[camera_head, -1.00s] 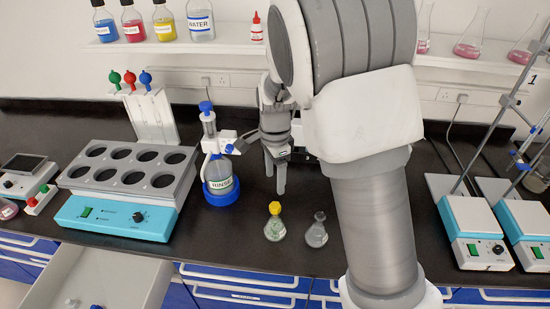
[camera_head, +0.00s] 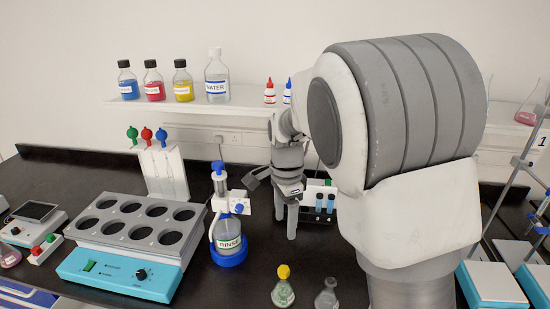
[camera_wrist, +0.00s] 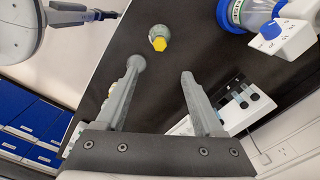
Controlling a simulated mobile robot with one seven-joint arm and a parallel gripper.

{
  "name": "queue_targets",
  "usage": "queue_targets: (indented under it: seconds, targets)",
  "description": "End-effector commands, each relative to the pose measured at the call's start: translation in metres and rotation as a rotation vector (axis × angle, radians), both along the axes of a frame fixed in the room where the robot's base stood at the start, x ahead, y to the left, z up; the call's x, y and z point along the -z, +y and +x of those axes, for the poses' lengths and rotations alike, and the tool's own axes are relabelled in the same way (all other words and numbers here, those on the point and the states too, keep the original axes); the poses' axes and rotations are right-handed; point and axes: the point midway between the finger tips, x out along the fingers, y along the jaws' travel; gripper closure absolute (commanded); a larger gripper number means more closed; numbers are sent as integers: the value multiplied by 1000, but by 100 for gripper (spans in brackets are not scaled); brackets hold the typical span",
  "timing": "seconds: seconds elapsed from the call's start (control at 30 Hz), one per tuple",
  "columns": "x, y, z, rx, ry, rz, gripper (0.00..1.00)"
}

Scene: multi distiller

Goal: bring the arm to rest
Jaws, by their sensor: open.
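My gripper (camera_head: 286,220) hangs fingers-down above the black bench (camera_head: 190,302), to the right of the rinse bottle. In the wrist view its two fingers (camera_wrist: 160,80) are spread apart with nothing between them. My arm fills the right half of the head view and hides part of the bench and back wall. A yellow-stoppered flask (camera_head: 283,292) stands in front of the gripper, and a clear flask (camera_head: 327,296) stands to its right. In the wrist view the yellow-stoppered flask (camera_wrist: 159,38) is beyond the fingertips, apart from them.
The rinse bottle (camera_head: 229,245) on its blue base stands close left of the gripper. A rack with blue-topped vials (camera_head: 318,208) is just behind it. A teal block with several wells (camera_head: 125,273) stands left. Bottles line the shelf (camera_head: 190,105). Teal hotplates (camera_head: 492,288) stand right.

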Motion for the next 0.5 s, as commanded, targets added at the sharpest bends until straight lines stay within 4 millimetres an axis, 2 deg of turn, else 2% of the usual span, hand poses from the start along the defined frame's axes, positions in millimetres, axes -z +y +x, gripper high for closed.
queue_targets:
  seconds: [0.17,0.5]
  targets:
    - [-21,-11,-13,-77,-34,27,30]
    - [-83,-47,-78,-435,-187,55,30]
